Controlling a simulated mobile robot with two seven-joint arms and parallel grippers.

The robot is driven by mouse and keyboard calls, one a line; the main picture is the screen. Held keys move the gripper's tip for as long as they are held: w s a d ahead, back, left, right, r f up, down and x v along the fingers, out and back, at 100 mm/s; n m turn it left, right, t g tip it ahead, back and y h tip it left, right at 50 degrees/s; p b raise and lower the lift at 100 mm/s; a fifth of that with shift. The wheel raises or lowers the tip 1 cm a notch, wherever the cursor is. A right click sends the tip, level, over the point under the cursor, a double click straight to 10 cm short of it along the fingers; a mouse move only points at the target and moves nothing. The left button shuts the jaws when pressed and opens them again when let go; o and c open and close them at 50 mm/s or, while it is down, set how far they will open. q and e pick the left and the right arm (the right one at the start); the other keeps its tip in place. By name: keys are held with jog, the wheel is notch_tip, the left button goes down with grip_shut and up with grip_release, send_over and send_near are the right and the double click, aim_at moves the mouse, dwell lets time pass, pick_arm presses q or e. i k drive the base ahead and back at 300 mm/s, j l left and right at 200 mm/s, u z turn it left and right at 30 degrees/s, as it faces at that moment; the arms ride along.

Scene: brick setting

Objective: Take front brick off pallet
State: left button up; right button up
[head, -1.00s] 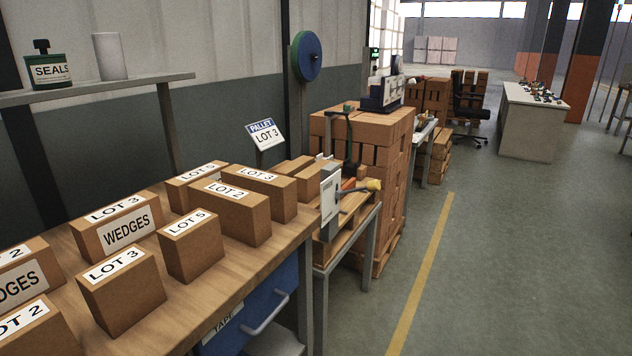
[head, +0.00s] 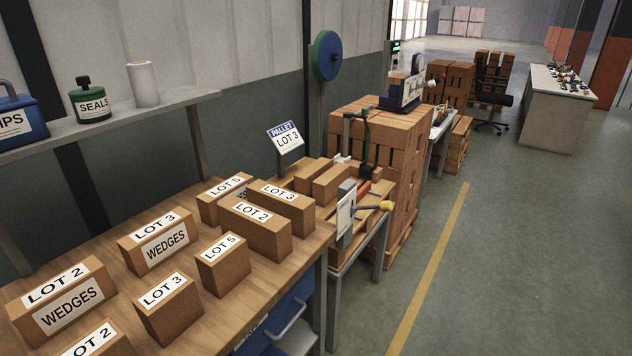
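A wooden pallet (head: 366,222) sits on a low stand past the far end of the workbench, by a sign (head: 286,138) reading "PALLET LOT 3". Plain brown bricks lie on it; the nearer one (head: 331,184) is beside another brick (head: 311,172) farther back. Neither of my grippers is in view.
The wooden bench (head: 215,316) holds several brown blocks labelled with lot numbers, such as a LOT 2 block (head: 262,238). A shelf (head: 150,116) runs along the wall above. A tall brick stack (head: 408,150) stands behind the pallet. Open floor (head: 520,250) lies to the right.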

aim_at(325, 188)
jog(key=i+l+u, duration=0.55)
jog(key=l+u, duration=0.15)
jog(key=i+l+u, duration=0.35)
jog(key=i+l, duration=0.15)
jog(key=l, duration=0.35)
jog(key=i+l+u, duration=0.15)
jog(key=l, duration=0.35)
jog(key=i+l, duration=0.1)
jog(key=l, duration=0.4)
jog(key=i+l+u, duration=0.1)
jog(key=l, duration=0.45)
